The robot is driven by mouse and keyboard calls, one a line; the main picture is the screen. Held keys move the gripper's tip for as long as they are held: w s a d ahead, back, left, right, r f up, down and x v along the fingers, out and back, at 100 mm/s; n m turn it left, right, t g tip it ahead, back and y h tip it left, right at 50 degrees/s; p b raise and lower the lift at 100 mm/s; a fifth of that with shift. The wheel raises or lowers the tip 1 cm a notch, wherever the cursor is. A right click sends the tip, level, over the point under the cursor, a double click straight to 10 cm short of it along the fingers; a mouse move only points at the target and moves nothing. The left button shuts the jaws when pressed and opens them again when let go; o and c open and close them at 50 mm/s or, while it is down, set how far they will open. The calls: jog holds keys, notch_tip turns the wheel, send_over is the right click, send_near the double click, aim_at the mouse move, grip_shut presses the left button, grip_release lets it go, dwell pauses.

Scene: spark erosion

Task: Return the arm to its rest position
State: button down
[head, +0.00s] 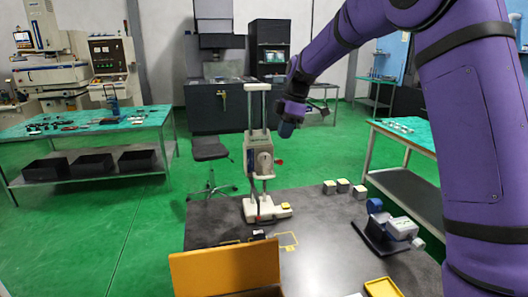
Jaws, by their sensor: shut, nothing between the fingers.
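My arm, in a purple cover, comes in from the upper right of the head view and reaches toward the middle. My gripper (286,129) hangs at its far end, above the back part of the dark table (325,232). It is small and dark in this view. It is shut and holds nothing. It is to the right of the upright posts of a white height-gauge-like stand (264,207) and looks clear of the table top.
Several small pale blocks (343,185) stand at the table's back right. A white and blue device on a dark base (385,232) is at the right. An orange panel (225,267) and a yellow tray (382,287) are in front. A stool (210,150) and green-topped benches (85,122) stand beyond.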

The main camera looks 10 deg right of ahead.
jog(key=s+d+r+m+t, duration=0.1)
jog(key=s+r+m, duration=0.2)
jog(key=s, duration=0.4)
jog(key=s+d+r+m+t+h, duration=0.1)
jog(key=s+d+r+m, duration=0.2)
jog(key=s, duration=0.4)
jog(key=s+r+m+t, duration=0.1)
jog(key=s+r+m, duration=0.25)
jog(key=s, duration=0.45)
jog(key=s+d+f+m+t+h, duration=0.1)
jog(key=s+m, duration=0.3)
jog(key=s, duration=0.5)
jog(key=s+d+f+m+t, duration=0.1)
jog(key=s+m, duration=0.3)
jog(key=s, duration=0.6)
jog(key=shift+d+f+h, duration=0.3)
jog(key=shift+f+h, duration=0.1)
jog(key=shift+f, duration=0.35)
